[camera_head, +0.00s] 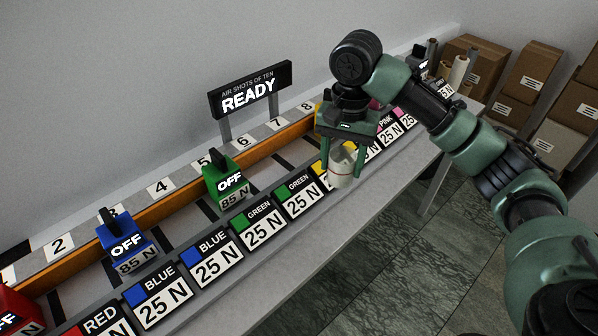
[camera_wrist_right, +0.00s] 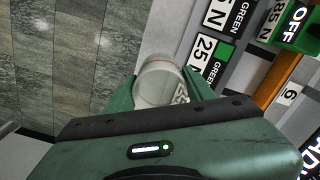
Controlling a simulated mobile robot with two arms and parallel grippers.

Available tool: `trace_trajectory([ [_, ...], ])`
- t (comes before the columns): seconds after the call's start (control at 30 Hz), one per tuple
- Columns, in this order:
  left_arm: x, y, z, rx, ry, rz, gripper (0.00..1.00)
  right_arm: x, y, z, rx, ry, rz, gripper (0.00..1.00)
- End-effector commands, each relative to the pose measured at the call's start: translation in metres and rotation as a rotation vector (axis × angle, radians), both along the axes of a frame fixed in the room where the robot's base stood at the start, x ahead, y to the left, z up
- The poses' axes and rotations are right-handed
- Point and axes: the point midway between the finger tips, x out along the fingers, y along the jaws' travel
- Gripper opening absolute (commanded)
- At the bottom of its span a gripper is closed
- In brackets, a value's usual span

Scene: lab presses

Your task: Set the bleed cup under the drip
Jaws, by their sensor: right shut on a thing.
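My right gripper (camera_head: 343,160) is shut on a pale translucent cup (camera_head: 341,174) with a thin reddish line near its rim. It holds the cup over the front edge of the bench, by the yellow label. In the right wrist view the cup (camera_wrist_right: 160,84) sits between the two green fingers (camera_wrist_right: 160,98), with dark marks on its side. The gripper and arm hide part of the bench behind them. I cannot make out a drip. My left gripper is not in view.
A green press block (camera_head: 228,183) and a blue one (camera_head: 127,246), both marked OFF, stand in numbered bays. A red block (camera_head: 15,310) is at lower left. A READY sign (camera_head: 249,92) rises behind. Cardboard boxes (camera_head: 530,75) are at right; the floor before the bench is clear.

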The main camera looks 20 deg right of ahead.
Motion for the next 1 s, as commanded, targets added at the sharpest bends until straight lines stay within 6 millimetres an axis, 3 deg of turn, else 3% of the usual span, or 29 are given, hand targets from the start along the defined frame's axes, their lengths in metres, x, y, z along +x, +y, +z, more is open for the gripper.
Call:
trace_trajectory([
  [0.17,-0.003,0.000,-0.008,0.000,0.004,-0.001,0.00,-0.002,0.000,-0.034,0.001,0.009,-0.005,0.13],
  [0.6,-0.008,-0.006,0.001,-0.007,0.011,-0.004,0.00,-0.002,-0.001,-0.140,-0.003,0.005,-0.004,0.13],
  [0.83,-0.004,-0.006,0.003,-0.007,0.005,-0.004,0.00,-0.001,-0.001,-0.161,-0.001,0.003,-0.003,0.13],
  [1.0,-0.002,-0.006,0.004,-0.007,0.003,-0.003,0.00,-0.001,0.000,-0.187,-0.001,0.003,-0.003,0.13],
])
